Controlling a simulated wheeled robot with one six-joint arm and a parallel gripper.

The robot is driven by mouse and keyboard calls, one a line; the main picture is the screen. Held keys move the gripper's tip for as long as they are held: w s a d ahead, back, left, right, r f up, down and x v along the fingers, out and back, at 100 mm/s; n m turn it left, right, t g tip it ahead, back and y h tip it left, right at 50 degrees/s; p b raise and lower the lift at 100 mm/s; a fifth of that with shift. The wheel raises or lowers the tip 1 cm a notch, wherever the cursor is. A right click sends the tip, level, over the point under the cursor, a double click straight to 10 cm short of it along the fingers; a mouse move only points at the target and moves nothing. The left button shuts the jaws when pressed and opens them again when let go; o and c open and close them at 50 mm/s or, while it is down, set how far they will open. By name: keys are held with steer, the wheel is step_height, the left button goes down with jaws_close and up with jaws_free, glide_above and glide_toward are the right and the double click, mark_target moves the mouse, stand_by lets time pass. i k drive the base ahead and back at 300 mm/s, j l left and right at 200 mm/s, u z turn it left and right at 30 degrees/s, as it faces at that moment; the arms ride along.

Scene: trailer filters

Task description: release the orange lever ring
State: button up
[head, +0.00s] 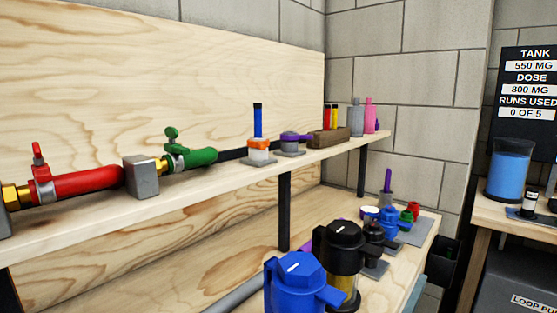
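The orange lever ring (261,143) sits around a short white body on a small grey base plate (260,162) on the upper wooden shelf, near the middle of the head view. A blue upright tube with a dark cap (258,120) rises from it. The ring looks level, but which way its lever is turned is too small to tell. My gripper is not in view.
A similar purple-ringed piece (292,140) stands just right of it. Green (190,157) and red (86,184) fittings lie to the left on the shelf. Blue (294,283) and black (338,255) filter housings stand on the lower bench.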

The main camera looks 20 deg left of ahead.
mark_target(262, 145)
steer(key=k+u, duration=0.2)
steer(key=u, duration=0.2)
steer(key=k+u, duration=0.25)
steer(key=u, duration=0.15)
steer(key=k+u, duration=0.25)
steer(key=u, duration=0.15)
